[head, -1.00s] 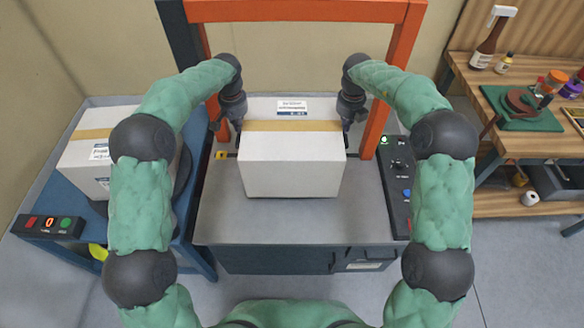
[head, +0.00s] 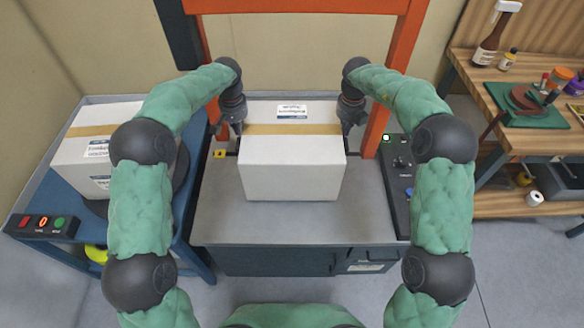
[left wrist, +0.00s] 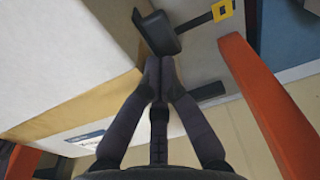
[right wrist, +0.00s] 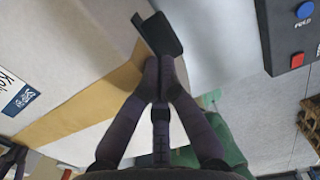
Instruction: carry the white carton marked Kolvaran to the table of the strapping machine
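The white carton marked Kolvaran (head: 292,168), with a tan tape strip and a label on top, is over the grey table of the strapping machine (head: 230,225). It seems to rest there, but its underside is hidden. Part of its label, "Kol", shows in the right wrist view (right wrist: 18,95). My left gripper (head: 237,130) is at its left side and my right gripper (head: 348,130) at its right side. In the wrist views, the fingers of the left gripper (left wrist: 160,62) and right gripper (right wrist: 160,62) are together, beside the carton. Firm contact cannot be told.
The strapping machine's orange arch (head: 398,50) stands behind the carton, with a control panel (head: 398,185) on the right. Another white taped carton (head: 75,160) sits on a blue table at left. A wooden bench (head: 470,85) with tools stands at right.

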